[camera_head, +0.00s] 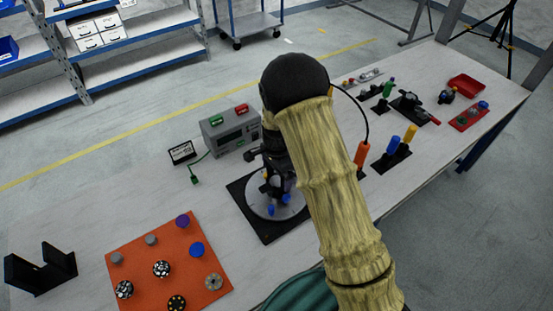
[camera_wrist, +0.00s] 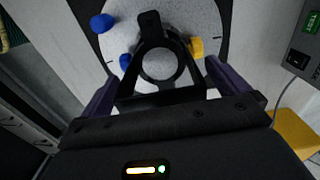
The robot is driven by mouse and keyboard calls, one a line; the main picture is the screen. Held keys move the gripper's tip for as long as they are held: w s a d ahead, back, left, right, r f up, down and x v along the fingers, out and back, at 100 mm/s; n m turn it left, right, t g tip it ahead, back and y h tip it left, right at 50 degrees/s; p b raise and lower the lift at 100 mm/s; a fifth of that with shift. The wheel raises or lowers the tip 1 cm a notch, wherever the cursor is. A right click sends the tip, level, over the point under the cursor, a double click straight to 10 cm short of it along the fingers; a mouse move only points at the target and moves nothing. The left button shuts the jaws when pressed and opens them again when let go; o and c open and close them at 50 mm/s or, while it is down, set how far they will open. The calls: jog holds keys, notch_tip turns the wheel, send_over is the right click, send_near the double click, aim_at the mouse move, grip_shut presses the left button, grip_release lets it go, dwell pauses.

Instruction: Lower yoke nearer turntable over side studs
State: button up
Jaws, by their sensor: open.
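The turntable is a pale speckled disc (camera_head: 256,204) on a black base plate (camera_head: 240,190); its disc also fills the top of the wrist view (camera_wrist: 205,20). A black fixture with a round ring (camera_wrist: 139,62) stands over the disc, with a blue knob (camera_wrist: 125,61) on its left and a yellow knob (camera_wrist: 196,46) on its right. A black angular frame, seemingly the yoke (camera_wrist: 150,97), lies between my fingers. My gripper (camera_wrist: 162,82) is open around it, one purple finger on each side. Contact cannot be told. In the head view my arm hides much of the fixture.
A grey instrument box (camera_head: 231,131) with red and green parts stands behind the turntable. An orange mat (camera_head: 135,255) with several round pieces lies to the left. A black bracket (camera_head: 40,272) is at far left. Tools and a red tray (camera_head: 466,85) are at the right.

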notch_tip(320, 180, up, 17)
jog(key=b, duration=0.1)
jog(key=shift+b, duration=0.4)
